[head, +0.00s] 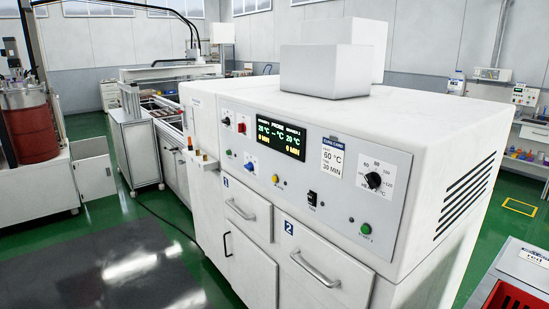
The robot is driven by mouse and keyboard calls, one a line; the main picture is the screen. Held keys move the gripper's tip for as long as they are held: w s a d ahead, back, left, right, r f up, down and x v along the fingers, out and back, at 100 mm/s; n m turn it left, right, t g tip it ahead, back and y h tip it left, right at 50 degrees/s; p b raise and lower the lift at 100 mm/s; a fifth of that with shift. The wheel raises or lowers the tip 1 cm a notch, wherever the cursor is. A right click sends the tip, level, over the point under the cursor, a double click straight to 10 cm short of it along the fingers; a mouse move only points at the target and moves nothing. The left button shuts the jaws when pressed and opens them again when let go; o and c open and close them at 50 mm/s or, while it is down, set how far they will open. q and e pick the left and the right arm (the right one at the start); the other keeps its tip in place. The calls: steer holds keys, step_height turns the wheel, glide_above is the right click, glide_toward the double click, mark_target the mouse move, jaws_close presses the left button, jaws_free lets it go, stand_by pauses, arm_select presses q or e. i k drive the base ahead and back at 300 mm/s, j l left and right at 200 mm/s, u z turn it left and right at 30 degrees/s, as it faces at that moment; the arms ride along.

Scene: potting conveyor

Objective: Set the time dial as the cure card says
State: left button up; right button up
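The cure card (333,158) on the white oven's front panel reads 60 °C and 30 MIN. Right of it is a black dial (374,180) in a ring of numbers, 60 and 120 among them. The display (280,136) shows 20 °C and 0 MIN at both sides. Neither gripper is in view.
The panel also has a black switch (312,198), a green button (365,228), a yellow button (275,178) and a red control (241,127). Drawers with handles (315,268) are below. A red crate (513,299) stands at lower right. Dark floor (130,265) at lower left is clear.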

mark_target(249, 166)
steer(key=i+j, duration=0.1)
steer(key=j, duration=0.25)
steer(key=i+j+z, duration=0.15)
steer(key=j, duration=0.2)
steer(key=i+j+z, duration=0.25)
steer(key=i+j, duration=0.35)
steer(key=i+l+z, duration=0.15)
steer(key=i, duration=0.4)
steer(key=i+l+z, duration=0.1)
steer(key=i, duration=0.45)
